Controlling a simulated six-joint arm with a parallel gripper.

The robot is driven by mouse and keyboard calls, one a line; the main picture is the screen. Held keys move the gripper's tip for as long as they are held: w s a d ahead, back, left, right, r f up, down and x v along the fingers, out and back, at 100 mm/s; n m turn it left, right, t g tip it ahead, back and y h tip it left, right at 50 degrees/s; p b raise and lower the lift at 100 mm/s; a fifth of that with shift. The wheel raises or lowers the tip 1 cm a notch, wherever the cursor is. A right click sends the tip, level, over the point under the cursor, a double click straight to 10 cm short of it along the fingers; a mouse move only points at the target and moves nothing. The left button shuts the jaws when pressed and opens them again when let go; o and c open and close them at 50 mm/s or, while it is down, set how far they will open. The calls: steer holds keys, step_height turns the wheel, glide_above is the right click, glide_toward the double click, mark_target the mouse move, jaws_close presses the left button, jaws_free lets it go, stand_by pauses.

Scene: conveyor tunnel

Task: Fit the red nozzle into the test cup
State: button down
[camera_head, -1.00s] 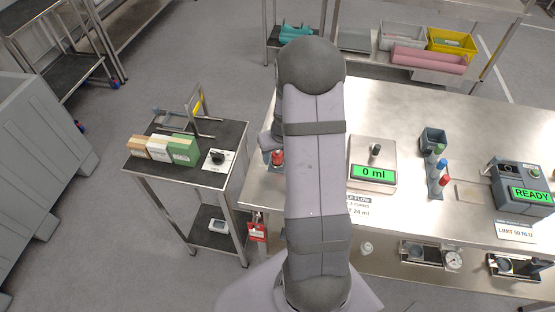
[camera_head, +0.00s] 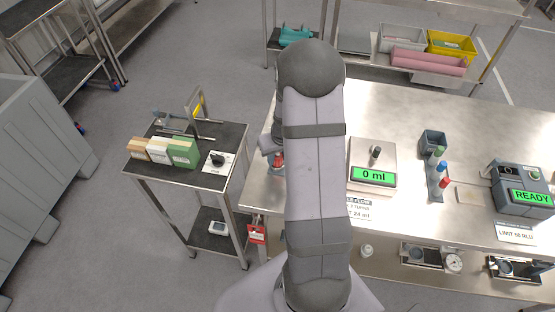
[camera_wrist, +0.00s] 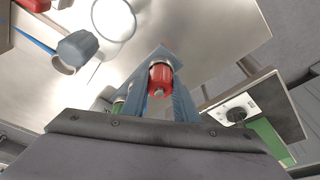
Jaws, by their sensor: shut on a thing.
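In the wrist view my gripper (camera_wrist: 163,62) has its blue-grey fingers shut on the red nozzle (camera_wrist: 160,79), which has a pale ring and a grey end. In the head view my arm hides most of the gripper. A bit of red (camera_head: 279,161) shows at the arm's left side, near the left end of the steel table. A clear round rim (camera_wrist: 113,18) stands on the steel surface at the top of the wrist view. I cannot tell whether it is the test cup.
A scale (camera_head: 372,175) reading 0 ml, a rack (camera_head: 434,178) with green, blue and red pieces, and a READY device (camera_head: 525,190) stand right of my arm. A cart (camera_head: 235,140) with boxes and a black knob (camera_head: 217,158) stands left. A blue-grey piece (camera_wrist: 77,48) lies upper left.

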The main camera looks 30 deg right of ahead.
steer(key=shift+r, duration=0.2)
steer(key=shift+r+p, duration=1)
steer(key=shift+r, duration=0.3)
steer(key=shift+r, duration=0.45)
steer(key=s+d+r, duration=0.1)
steer(key=d+r, duration=0.2)
steer(key=d, duration=0.5)
steer(key=s+d+r, duration=0.1)
steer(key=d+r, duration=0.1)
steer(key=d, duration=0.6)
steer(key=shift+s+a+f+b, duration=0.1)
steer(key=shift+s+f+b, duration=0.05)
steer(key=shift+f+b, duration=2.35)
